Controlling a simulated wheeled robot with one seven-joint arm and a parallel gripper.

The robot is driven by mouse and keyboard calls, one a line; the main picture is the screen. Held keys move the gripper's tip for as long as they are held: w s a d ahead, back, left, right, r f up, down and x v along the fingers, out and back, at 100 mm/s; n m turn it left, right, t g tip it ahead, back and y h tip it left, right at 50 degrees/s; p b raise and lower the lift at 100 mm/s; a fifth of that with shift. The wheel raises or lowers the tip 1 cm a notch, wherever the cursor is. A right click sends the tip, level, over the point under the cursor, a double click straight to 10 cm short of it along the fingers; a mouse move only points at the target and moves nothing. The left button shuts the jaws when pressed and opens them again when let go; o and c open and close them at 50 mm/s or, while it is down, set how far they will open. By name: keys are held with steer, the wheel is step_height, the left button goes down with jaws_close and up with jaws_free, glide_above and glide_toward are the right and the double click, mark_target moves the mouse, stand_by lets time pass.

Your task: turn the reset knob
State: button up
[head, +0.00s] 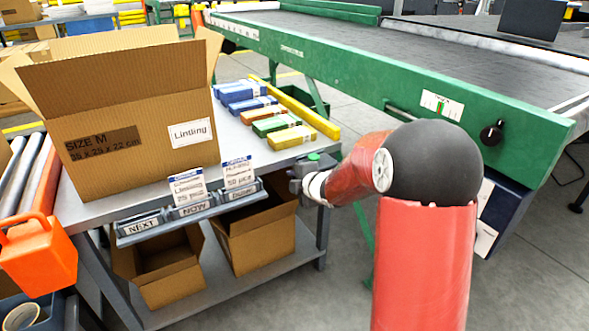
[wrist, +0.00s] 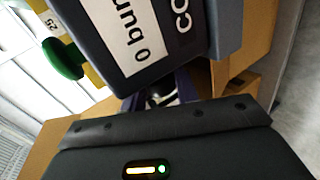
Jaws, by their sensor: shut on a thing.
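A dark counter box (wrist: 190,40) with a white label reading "0 bun…" fills the upper middle of the wrist view. A green round button (wrist: 64,58) sticks out at its left. In the head view the box (head: 300,170) is at the table's right front corner, with green on top. My gripper (head: 307,185) is right against it; it also shows in the wrist view (wrist: 160,97). Its jaws are shut on a small part at the box's side, apparently the reset knob. That part is mostly hidden, and its turn angle cannot be told.
A large open carton (head: 120,115) and several coloured packs (head: 275,123) stand on the grey table (head: 237,140). Label holders (head: 190,207) line its front edge. Open cartons (head: 165,270) are below. A green-sided conveyor (head: 370,80) with a black knob (head: 491,133) runs behind my arm.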

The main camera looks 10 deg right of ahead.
steer(key=shift+f, duration=0.1)
steer(key=o, duration=0.9)
steer(key=p+v, duration=0.1)
steer(key=v, duration=0.7)
steer(key=shift+w, duration=0.1)
